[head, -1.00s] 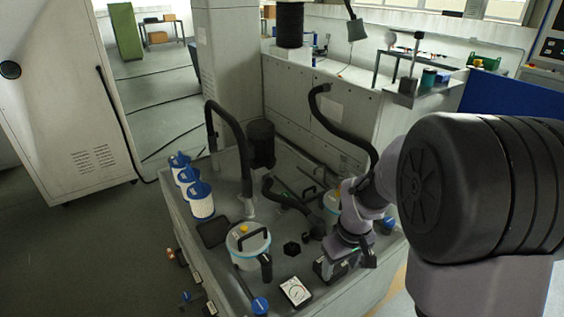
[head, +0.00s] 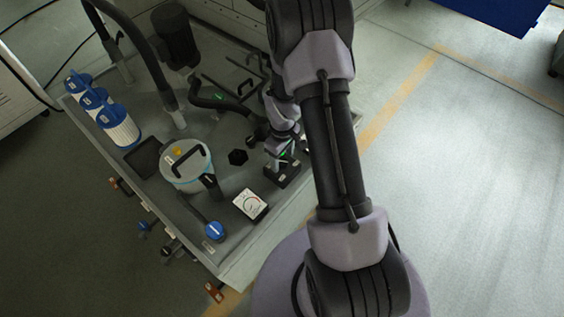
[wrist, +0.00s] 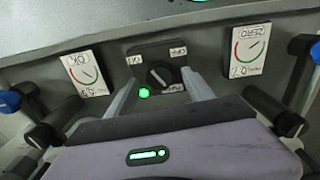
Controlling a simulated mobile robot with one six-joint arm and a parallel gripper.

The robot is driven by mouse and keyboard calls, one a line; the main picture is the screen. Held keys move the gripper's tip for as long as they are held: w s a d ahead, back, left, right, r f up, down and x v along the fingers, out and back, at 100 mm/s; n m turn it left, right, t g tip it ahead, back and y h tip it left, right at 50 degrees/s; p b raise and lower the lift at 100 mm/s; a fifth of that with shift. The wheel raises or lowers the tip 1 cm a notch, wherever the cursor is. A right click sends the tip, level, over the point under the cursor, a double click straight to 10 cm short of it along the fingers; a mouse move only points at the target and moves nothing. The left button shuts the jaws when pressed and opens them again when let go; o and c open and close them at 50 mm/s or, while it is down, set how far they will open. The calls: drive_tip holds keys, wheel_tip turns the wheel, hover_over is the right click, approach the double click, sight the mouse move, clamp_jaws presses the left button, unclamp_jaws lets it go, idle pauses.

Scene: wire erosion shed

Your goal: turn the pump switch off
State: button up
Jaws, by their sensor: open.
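The pump switch (wrist: 160,77) is a black box with a round dark knob, small white labels and a lit green lamp (wrist: 143,93). One label at its upper right seems to read OFF; the knob's pointing direction is hard to tell. My gripper (wrist: 161,73) is open, with one finger on each side of the knob. I cannot tell whether the fingers touch it. In the head view the black switch box (head: 284,176) sits near the right edge of the grey tank top, with my gripper (head: 283,156) right over it, and the knob is hidden.
White dial gauges stand left (wrist: 84,72) and right (wrist: 248,50) of the switch in the wrist view. The tank top also holds a lidded pot (head: 187,165), a blue-handled valve (head: 214,230), black hoses and blue-capped filters (head: 118,125). Floor right of the tank is clear.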

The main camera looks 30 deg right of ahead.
drive_tip(key=shift+f, duration=0.65)
drive_tip(key=shift+w, duration=0.1)
clamp_jaws()
drive_tip(key=shift+m, duration=0.4)
drive_tip(key=m+b, duration=0.1)
drive_tip(key=m, duration=0.4)
drive_tip(key=shift+m+b, duration=0.4)
drive_tip(key=m+b, duration=0.1)
drive_tip(key=m, duration=0.4)
drive_tip(key=shift+m, duration=0.3)
